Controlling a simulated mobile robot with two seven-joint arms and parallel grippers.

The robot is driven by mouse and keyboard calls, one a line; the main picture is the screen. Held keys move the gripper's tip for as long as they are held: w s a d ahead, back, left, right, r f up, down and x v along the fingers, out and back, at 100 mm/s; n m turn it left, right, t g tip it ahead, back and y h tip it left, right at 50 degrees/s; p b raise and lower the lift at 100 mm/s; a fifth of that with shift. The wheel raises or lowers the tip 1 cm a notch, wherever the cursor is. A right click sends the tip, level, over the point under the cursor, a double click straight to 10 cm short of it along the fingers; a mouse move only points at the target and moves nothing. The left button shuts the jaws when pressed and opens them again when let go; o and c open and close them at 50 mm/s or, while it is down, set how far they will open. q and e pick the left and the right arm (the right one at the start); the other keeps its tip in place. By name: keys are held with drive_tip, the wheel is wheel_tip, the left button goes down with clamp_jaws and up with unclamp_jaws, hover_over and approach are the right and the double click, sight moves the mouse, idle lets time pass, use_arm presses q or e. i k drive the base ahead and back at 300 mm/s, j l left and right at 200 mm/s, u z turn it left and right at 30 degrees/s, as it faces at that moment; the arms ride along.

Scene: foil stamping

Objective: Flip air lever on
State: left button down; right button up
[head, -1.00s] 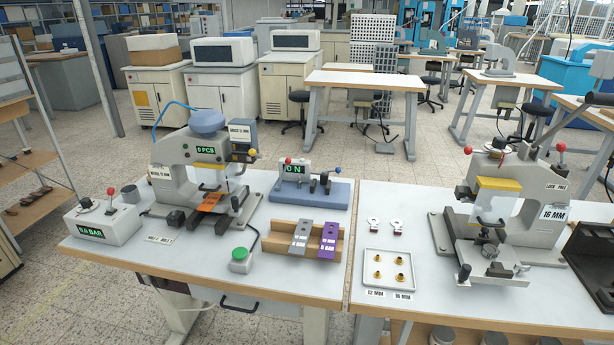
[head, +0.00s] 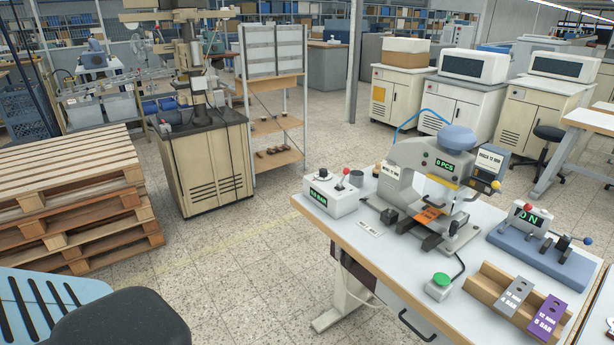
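The air control box (head: 333,200) is white and stands at the left end of the table, with a green digital display (head: 318,197) too small to read surely. A small lever with a red knob (head: 346,172) rises from its top, beside a dark knob (head: 322,172). The lever's exact tilt is hard to tell at this size. Neither of my grippers shows in the head view, and nothing touches the box.
The foil press (head: 430,185) with a "0 PCS" display stands right of the box. A green button (head: 441,279), a wooden rack (head: 487,290) with grey and purple plates, and a blue fixture (head: 545,262) share the table. Wooden pallets (head: 75,200) stand on the floor left.

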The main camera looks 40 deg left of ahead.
sight(347, 171)
drive_tip(key=j+u, duration=0.1)
drive_tip(key=u, duration=0.4)
drive_tip(key=i+u, duration=0.1)
drive_tip(key=u, duration=0.35)
